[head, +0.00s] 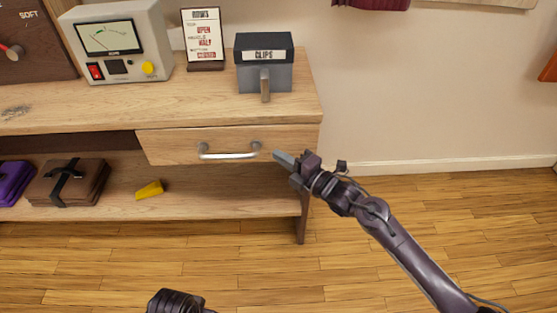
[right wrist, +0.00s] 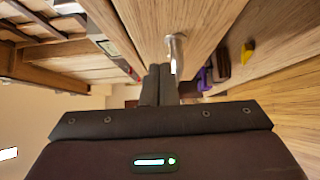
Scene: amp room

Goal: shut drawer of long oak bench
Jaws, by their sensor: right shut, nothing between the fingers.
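The long oak bench (head: 60,119) stands against the wall, with its drawer (head: 180,146) under the right end of the top. The drawer front looks close to the bench's front edge; I cannot tell whether a small gap is left. A silver bar handle (head: 229,155) is on the front and also shows in the right wrist view (right wrist: 175,50). My right gripper (head: 279,156) is shut and empty, its fingertips just right of the handle, close to the drawer front; contact cannot be made out. The right wrist view shows the fingers (right wrist: 158,85) together.
On the bench top are a meter box (head: 122,62), a sign card (head: 203,52) and a grey clips box (head: 265,74). The lower shelf holds brown folded things (head: 85,182) and a yellow piece (head: 149,190). The wooden floor (head: 430,215) at the right is clear.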

